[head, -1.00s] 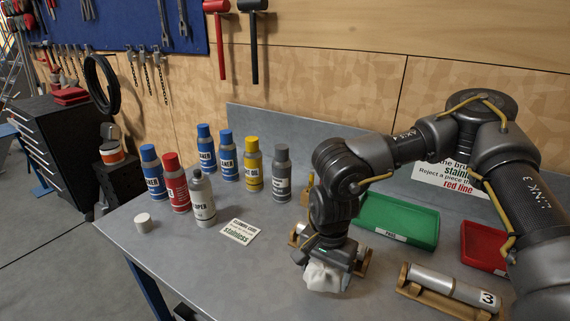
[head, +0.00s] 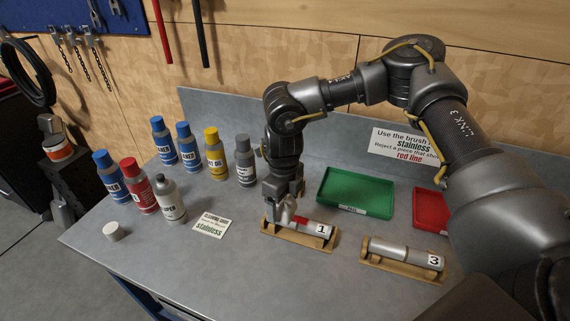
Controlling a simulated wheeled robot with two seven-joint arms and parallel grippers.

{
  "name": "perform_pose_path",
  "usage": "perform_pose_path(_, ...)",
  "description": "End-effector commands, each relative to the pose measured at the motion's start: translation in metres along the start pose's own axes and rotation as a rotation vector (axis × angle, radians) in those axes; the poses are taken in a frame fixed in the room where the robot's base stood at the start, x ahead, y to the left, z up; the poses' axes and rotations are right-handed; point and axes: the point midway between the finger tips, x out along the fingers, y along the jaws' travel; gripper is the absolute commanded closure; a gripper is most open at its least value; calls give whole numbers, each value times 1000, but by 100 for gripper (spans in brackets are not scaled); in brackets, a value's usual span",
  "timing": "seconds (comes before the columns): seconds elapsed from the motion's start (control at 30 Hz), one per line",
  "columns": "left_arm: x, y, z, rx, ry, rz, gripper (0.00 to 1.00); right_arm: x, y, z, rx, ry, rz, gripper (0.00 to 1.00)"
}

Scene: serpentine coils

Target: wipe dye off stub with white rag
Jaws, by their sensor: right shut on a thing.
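The stub marked 1 (head: 312,227) is a metal cylinder lying in a wooden cradle (head: 296,238) on the bench. A red dye patch (head: 300,219) shows on its upper side, left of the number. My right gripper (head: 284,204) points down over the stub's left part, shut on the crumpled whitish rag (head: 283,212). The rag is at the stub beside the red patch; I cannot tell whether it presses on it. The gripper and rag hide part of the stub's left end. My left gripper is not in view.
A second stub marked 3 (head: 405,252) lies in its cradle to the right. A green tray (head: 356,212) and a red tray (head: 430,222) stand behind. Several bottles, an open grey bottle (head: 171,205), a white cap (head: 113,231) and a card (head: 209,226) are at left.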

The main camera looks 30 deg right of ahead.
Motion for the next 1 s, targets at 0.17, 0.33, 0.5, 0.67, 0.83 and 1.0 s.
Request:
perform_pose_path(0.17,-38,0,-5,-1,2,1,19,-29,-16,10,504,-1,-4,38)
perform_pose_path(0.33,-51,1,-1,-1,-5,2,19,-37,-26,15,804,-3,-6,38)
perform_pose_path(0.5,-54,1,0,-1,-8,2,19,-38,-30,17,924,-4,-7,38)
perform_pose_path(0.67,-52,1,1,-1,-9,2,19,-36,-30,17,936,-4,-8,38)
perform_pose_path(0.83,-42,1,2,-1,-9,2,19,-24,-30,17,934,-4,-8,38)
perform_pose_path(1.0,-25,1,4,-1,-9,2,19,-2,-31,17,934,-4,-9,38)
